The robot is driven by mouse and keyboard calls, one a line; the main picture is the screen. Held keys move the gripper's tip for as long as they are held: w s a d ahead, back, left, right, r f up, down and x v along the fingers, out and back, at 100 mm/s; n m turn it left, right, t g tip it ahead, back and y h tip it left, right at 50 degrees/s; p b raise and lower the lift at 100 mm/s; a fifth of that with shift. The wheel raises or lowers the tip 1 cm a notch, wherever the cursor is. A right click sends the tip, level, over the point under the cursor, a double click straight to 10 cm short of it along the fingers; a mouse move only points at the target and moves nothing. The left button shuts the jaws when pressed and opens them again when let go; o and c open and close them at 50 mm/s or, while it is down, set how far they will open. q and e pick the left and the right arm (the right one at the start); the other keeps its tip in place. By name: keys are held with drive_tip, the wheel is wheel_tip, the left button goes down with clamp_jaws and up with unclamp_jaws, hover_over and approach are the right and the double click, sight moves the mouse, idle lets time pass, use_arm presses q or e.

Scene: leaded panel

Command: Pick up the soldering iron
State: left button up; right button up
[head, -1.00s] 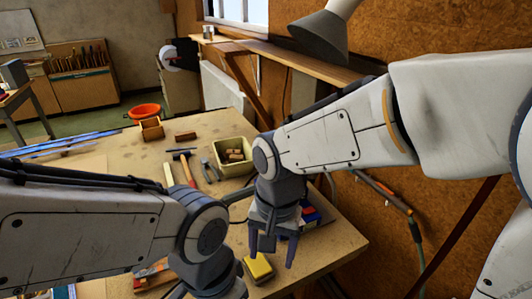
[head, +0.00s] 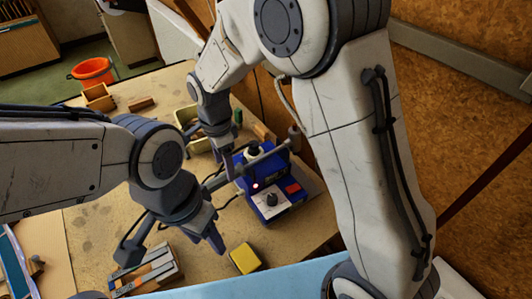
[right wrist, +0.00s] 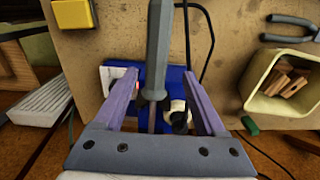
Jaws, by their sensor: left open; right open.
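The soldering iron, with its grey handle (head: 264,158), rests at a slant in the blue soldering station (head: 268,208) on the bench. In the right wrist view the handle (right wrist: 158,45) runs between the fingers of my right gripper (right wrist: 160,76), which is open with a gap on both sides. The blue station (right wrist: 176,76) shows behind it there. In the head view my right gripper (head: 228,160) is beside the iron and partly hidden. My left gripper (head: 172,248) is open and empty over the front of the bench, left of the station.
A yellow sponge (head: 245,258) lies in front of the station. A cream bin (right wrist: 284,82) of small blocks and dark pliers (right wrist: 292,24) are nearby. An orange bucket (head: 93,71) stands at the back. The left bench is mostly clear.

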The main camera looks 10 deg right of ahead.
sight(246, 168)
drive_tip(key=f+p, duration=0.1)
drive_tip(key=f, duration=0.1)
drive_tip(key=d+f+p, duration=0.1)
drive_tip(key=f, duration=0.2)
drive_tip(key=shift+s, duration=0.15)
drive_tip(key=shift+f, duration=0.25)
clamp_jaws()
